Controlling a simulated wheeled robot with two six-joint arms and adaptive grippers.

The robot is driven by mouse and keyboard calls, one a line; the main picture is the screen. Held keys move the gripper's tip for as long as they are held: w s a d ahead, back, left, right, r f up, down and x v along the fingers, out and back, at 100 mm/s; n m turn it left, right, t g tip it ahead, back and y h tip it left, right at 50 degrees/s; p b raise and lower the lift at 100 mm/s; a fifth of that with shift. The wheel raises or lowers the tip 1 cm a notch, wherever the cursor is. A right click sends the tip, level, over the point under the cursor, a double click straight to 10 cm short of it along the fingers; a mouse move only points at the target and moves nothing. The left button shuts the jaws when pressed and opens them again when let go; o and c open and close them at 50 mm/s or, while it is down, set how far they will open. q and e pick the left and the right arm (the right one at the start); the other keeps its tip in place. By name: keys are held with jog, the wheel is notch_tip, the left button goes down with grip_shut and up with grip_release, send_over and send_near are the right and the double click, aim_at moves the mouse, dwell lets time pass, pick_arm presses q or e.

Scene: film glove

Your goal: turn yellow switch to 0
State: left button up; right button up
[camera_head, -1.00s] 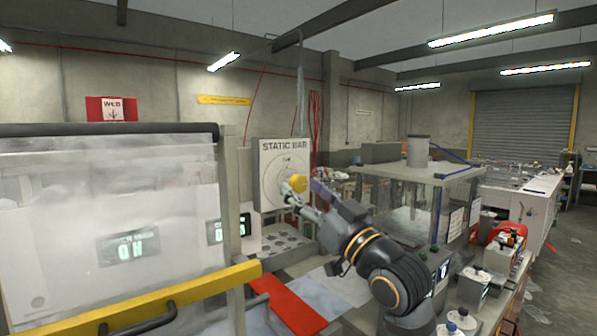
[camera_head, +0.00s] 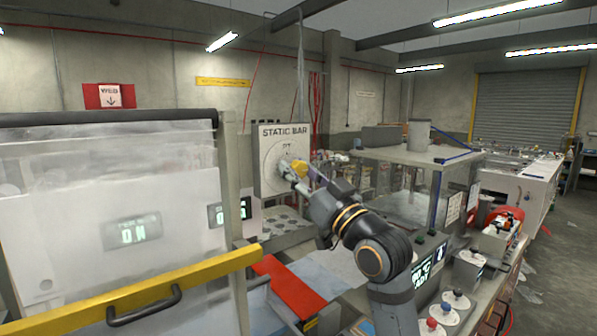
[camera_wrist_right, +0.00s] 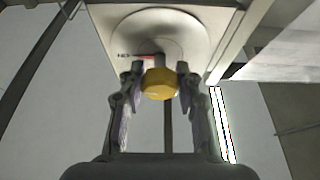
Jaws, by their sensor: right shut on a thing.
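The yellow switch (camera_head: 299,168) is a knob on the round dial of the white STATIC BAR panel (camera_head: 268,183), at the middle of the head view. In the right wrist view the yellow knob (camera_wrist_right: 160,84) sits between my two fingers, in front of the pale dial (camera_wrist_right: 190,35). My right gripper (camera_head: 292,169) is shut on the knob; it also shows in the right wrist view (camera_wrist_right: 160,88). The dial's marks are partly hidden and too small to read surely. A display (camera_head: 132,232) behind the clear guard reads ON. My left gripper is not in view.
A clear guard with a yellow rail (camera_head: 190,280) and black handle stands at the left. A red strip (camera_head: 290,287) lies below the panel. A clear-walled enclosure (camera_head: 410,158) stands right of my arm. Several small knobs (camera_head: 457,299) sit at the lower right.

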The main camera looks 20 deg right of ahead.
jog(key=n+g+y+b, duration=0.1)
jog(key=n+y+b, duration=0.1)
jog(key=n, duration=0.3)
jog(key=shift+f, duration=0.15)
jog(key=n+y, duration=0.1)
jog(key=n, duration=0.1)
jog(key=n+g+y+b, duration=0.1)
jog(key=n, duration=0.1)
jog(key=shift+g, duration=0.3)
jog(key=n, duration=0.2)
jog(key=shift+d+n+g+y+b, duration=0.1)
jog(key=shift+n+g+y+b, duration=0.2)
jog(key=shift+g+b, duration=0.1)
jog(key=shift+r+n+g, duration=0.2)
jog(key=shift+n+g, duration=0.3)
jog(key=shift+n, duration=0.6)
jog(key=n+g, duration=0.1)
jog(key=n, duration=0.2)
jog(key=shift+r+y, duration=0.1)
jog(key=shift+y, duration=0.2)
jog(key=n+g+p, duration=0.1)
jog(key=n, duration=0.2)
jog(key=shift+n+g, duration=0.3)
jog(key=shift+n+g+h+p, duration=0.35)
jog(key=shift+n+p, duration=0.2)
jog(key=shift+n, duration=0.45)
